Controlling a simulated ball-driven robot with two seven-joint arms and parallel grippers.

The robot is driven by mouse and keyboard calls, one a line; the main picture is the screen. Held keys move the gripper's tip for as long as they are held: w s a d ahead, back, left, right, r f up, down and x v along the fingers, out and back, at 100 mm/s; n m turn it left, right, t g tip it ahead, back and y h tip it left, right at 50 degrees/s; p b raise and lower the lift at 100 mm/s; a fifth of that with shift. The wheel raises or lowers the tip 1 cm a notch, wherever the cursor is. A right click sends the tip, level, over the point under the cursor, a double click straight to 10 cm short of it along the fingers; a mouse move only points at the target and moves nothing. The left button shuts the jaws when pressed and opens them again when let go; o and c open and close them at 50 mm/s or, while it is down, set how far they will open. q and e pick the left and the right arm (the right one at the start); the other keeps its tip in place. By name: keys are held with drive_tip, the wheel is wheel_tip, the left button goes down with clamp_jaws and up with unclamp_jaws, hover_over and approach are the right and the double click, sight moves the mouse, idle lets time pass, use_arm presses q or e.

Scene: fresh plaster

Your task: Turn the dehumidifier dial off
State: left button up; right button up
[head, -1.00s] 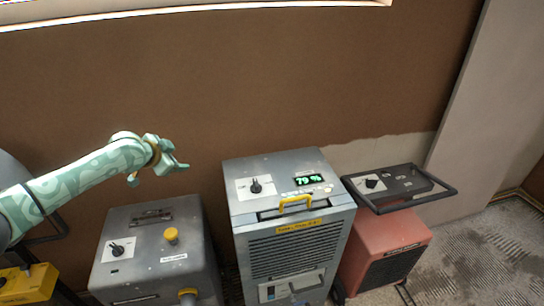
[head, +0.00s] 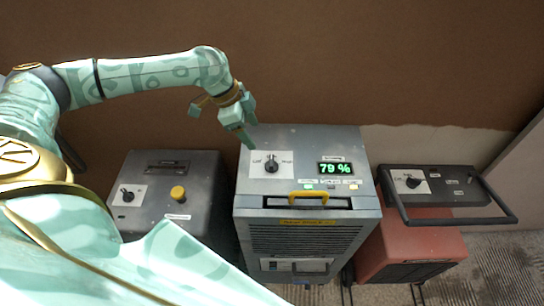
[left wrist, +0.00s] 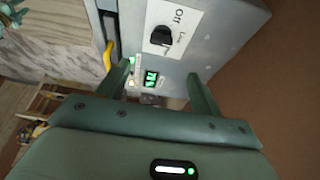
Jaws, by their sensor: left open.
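The dehumidifier (head: 300,215) is the grey box in the middle, with a green display (head: 336,168) reading 79 %. Its black dial (head: 271,163) sits on a white label plate at the left of the top panel. The dial also shows in the left wrist view (left wrist: 160,36), with the word "Off" on the plate beside it. The dial's exact setting is hard to read. My left gripper (head: 222,126) is open and empty, above and left of the dial, apart from it. In the left wrist view its two fingers (left wrist: 160,78) are spread. My right gripper is not in view.
A darker grey machine (head: 165,215) with its own dial and a yellow knob stands to the left. A red machine (head: 415,250) with a black-framed top and another dial stands to the right. A yellow handle (head: 308,196) rises at the dehumidifier's front edge. A brown wall is behind.

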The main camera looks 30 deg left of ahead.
use_arm(q)
drive_tip(key=b, duration=0.2)
hover_over(272, 160)
drive_tip(key=s+a, duration=0.1)
drive_tip(key=a, duration=0.1)
drive_tip(key=f, duration=0.7)
drive_tip(key=shift+s+a, duration=0.1)
drive_tip(key=shift+s, duration=0.1)
drive_tip(key=x, duration=0.4)
drive_tip(key=shift+f, duration=0.15)
drive_tip(key=shift+w+d+f+b, duration=0.2)
drive_tip(key=shift+f+b, duration=0.15)
drive_tip(key=shift+f, duration=0.2)
drive_tip(key=shift+s, duration=0.1)
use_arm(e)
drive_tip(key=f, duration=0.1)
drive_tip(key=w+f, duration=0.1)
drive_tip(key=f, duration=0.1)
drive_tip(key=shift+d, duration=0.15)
use_arm(q)
drive_tip(key=c, duration=1)
drive_tip(key=shift+r, duration=0.1)
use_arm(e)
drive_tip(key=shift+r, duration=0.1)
